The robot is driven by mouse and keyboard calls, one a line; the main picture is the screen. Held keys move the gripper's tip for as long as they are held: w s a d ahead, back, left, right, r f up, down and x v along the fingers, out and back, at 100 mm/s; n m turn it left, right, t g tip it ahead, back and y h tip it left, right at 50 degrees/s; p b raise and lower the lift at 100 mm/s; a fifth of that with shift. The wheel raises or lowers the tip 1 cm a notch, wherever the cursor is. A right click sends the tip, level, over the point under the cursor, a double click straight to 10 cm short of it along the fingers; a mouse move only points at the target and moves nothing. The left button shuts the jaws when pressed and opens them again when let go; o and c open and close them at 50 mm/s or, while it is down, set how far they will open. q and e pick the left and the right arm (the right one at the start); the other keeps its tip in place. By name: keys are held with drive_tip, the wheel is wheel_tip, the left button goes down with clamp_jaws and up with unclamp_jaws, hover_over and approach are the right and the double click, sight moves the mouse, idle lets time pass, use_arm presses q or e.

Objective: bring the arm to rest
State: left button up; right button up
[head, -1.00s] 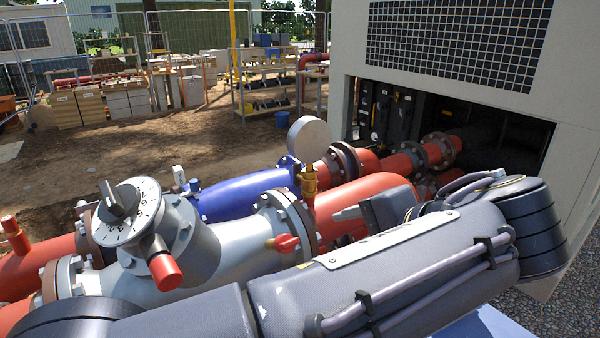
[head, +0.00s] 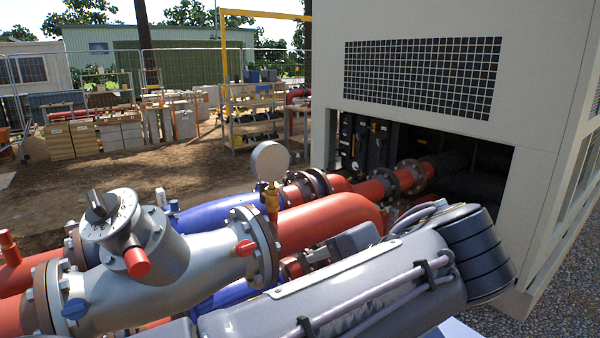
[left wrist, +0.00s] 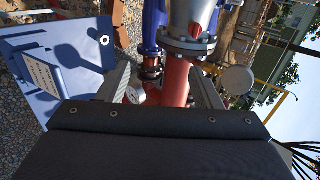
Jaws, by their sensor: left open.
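My left arm (head: 350,290) crosses the lower part of the head view in front of the pipes and folds back at its right end. My left gripper (head: 318,257) shows partly behind that arm, close to the red pipe (head: 330,220); I cannot tell whether it touches. In the left wrist view its dark body fills the foreground, and the grey fingers (left wrist: 163,88) stand apart, with a red pipe and a small white gauge (left wrist: 136,93) seen between them. I see nothing held. My right gripper is in neither view.
A grey valve (head: 150,270) with a dial handwheel (head: 110,215) is at left. A round gauge (head: 270,161) stands above the pipes. The chiller housing (head: 420,140) is at right. A blue panel (left wrist: 35,55) with a label lies over gravel. Shelves (head: 255,120) stand far back.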

use_arm(q)
drive_tip(key=s+a+f+n+g+h, duration=0.1)
drive_tip(key=a+f+h, duration=0.15)
drive_tip(key=a, duration=0.45)
drive_tip(key=a+f+n+g+h, duration=0.1)
drive_tip(key=a+f+g, duration=0.1)
drive_tip(key=a+f, duration=0.3)
drive_tip(key=s+a+f+n+g+h, duration=0.1)
drive_tip(key=a+f+n, duration=0.1)
drive_tip(key=a, duration=0.6)
drive_tip(key=s+a+f+n+t+h, duration=0.1)
drive_tip(key=s+a+f+n+h, duration=0.1)
drive_tip(key=s+f+n, duration=0.2)
drive_tip(key=s+a+f+n+h, duration=0.3)
drive_tip(key=s+f+n, duration=0.1)
drive_tip(key=s+f, duration=0.3)
drive_tip(key=s, duration=0.2)
drive_tip(key=shift+s+f+t, duration=0.3)
drive_tip(key=shift+t, duration=0.1)
